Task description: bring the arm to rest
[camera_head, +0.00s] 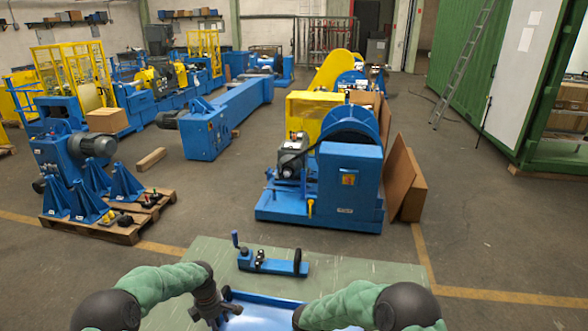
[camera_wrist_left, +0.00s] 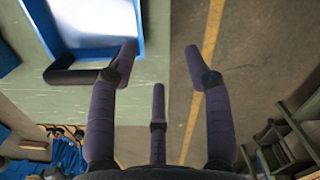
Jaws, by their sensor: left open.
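My left arm comes in from the left with a green padded sleeve, and its dark left gripper (camera_head: 213,308) hangs at the left end of a blue tray (camera_head: 265,298). In the left wrist view the left gripper (camera_wrist_left: 160,55) has its dark fingers spread, with nothing between them. The tray (camera_wrist_left: 142,32) shows there at upper left, with a black handle (camera_wrist_left: 75,77) beside the left finger; whether they touch I cannot tell. My right arm enters at lower right, but its gripper is hidden or cut off by the frame edge.
A blue device with a crank and black wheel (camera_head: 270,262) stands behind the tray on the pale green table (camera_head: 205,252). Blue machines (camera_head: 330,170), a pallet (camera_head: 120,232) and a green container (camera_head: 500,75) stand beyond. Grey floor (camera_head: 230,195) lies open between them.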

